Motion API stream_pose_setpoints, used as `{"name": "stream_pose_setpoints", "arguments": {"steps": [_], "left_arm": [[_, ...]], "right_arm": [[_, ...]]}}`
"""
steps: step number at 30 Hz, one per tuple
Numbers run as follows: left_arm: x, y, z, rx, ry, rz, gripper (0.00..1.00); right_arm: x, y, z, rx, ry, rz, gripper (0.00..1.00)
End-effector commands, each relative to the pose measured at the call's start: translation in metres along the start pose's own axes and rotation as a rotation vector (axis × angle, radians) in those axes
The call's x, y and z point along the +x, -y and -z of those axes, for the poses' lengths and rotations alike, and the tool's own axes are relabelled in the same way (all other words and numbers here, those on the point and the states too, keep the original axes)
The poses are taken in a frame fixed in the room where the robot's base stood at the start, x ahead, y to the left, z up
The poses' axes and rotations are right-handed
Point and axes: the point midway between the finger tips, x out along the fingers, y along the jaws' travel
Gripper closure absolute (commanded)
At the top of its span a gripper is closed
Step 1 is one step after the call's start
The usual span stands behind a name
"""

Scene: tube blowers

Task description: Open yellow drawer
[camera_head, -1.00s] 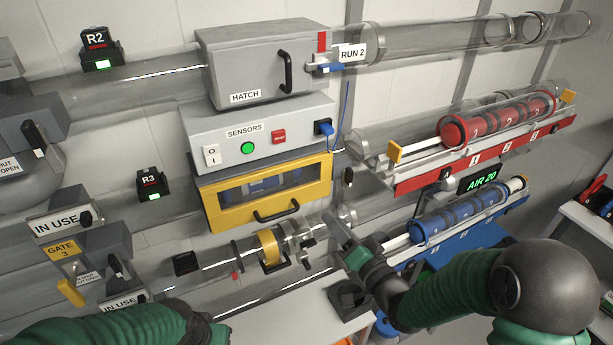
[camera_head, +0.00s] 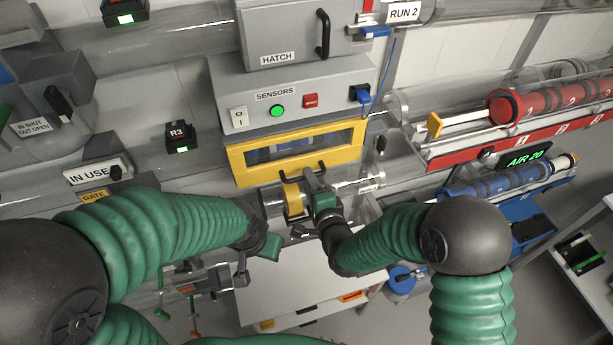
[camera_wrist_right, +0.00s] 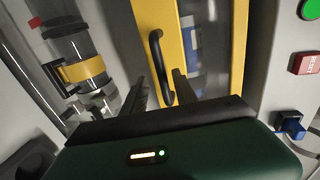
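The yellow drawer (camera_head: 246,177) with a clear window sits under the grey sensors box and looks shut. Its black handle (camera_head: 306,170) is on the lower front edge. My right gripper (camera_head: 309,180) is at the handle. In the right wrist view, the yellow drawer front (camera_wrist_right: 158,14) stands upright and the handle (camera_wrist_right: 158,66) lies between the two open fingers of my right gripper (camera_wrist_right: 160,90), with gaps on either side. My left gripper (camera_head: 256,260) is low, below and left of the drawer; its fingers are too unclear to tell their state.
The sensors box (camera_head: 225,85) with switch and buttons is above the drawer. A clear tube with a yellow band (camera_head: 293,200) runs just below it. The red rail (camera_head: 470,150) and blue tube carrier (camera_head: 510,178) are to the right. A white cabinet (camera_head: 290,280) is below.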

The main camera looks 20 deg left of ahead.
Motion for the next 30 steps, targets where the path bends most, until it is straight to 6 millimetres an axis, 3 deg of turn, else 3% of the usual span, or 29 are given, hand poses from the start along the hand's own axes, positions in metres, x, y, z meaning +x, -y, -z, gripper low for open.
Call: {"name": "stream_pose_setpoints", "arguments": {"steps": [6,14,22,30], "left_arm": [[0.004,0.000,-0.001,0.000,0.000,0.000,0.64],[0.004,0.000,-0.001,0.000,0.000,0.000,0.64],[0.004,0.000,-0.001,0.000,0.000,0.000,0.64],[0.004,0.000,-0.001,0.000,0.000,0.000,0.64]], "right_arm": [[0.027,0.000,-0.002,-0.002,0.001,0.001,0.66],[0.032,0.000,-0.001,-0.002,0.001,0.000,0.66],[0.031,0.000,-0.001,-0.002,0.001,0.000,0.98],[0.031,0.000,-0.002,-0.002,0.002,-0.002,1.00]]}}
